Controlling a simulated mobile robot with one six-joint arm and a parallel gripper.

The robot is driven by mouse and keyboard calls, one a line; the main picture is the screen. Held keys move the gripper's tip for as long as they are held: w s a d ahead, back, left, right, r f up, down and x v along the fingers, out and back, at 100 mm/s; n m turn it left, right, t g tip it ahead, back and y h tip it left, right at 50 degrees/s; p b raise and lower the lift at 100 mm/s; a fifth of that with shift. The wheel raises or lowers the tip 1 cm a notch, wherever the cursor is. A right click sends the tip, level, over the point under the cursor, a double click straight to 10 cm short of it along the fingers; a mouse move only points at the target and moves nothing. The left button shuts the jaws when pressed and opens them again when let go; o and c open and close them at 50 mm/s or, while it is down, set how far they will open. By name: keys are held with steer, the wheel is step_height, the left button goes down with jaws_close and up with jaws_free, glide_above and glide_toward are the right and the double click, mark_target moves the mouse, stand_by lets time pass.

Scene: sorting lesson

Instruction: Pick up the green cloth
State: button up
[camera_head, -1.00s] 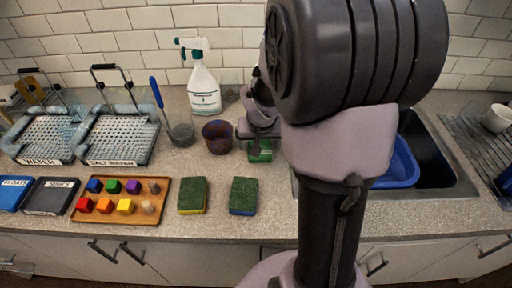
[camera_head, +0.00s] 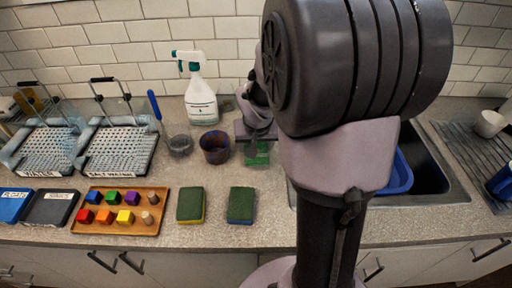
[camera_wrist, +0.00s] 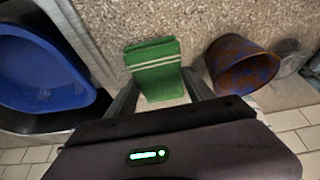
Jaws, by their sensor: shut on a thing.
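The green cloth (camera_wrist: 155,68) is a folded piece with pale stripes near one end. It sits between the fingers of my gripper (camera_wrist: 160,95) in the wrist view, and the fingers are shut on it. In the head view the cloth (camera_head: 257,155) shows just below my gripper (camera_head: 256,138), partly hidden by it. I cannot tell whether the cloth touches the counter.
A rusty-coloured cup (camera_head: 215,147) stands close left of the cloth, with a spray bottle (camera_head: 201,100) behind. Two sponges (camera_head: 190,205) (camera_head: 241,205) lie in front. A wooden tray of coloured blocks (camera_head: 150,223) is at left. A blue basin (camera_wrist: 40,72) sits in the sink.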

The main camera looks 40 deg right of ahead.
steer(key=s, duration=0.3)
steer(key=s+a+r+p, duration=0.1)
steer(key=s, duration=0.2)
steer(key=s+a+r+p, duration=0.1)
steer(key=s, duration=0.2)
steer(key=shift+s, duration=0.35)
steer(key=s+b, duration=0.3)
steer(key=s+a+b, duration=0.1)
steer(key=shift+s+f+b, duration=0.3)
steer(key=shift+f+b, duration=0.05)
steer(key=shift+b, duration=0.05)
steer(key=shift+s+a+r+b, duration=0.25)
steer(key=shift+s+r+b, duration=0.2)
steer(key=shift+s, duration=0.2)
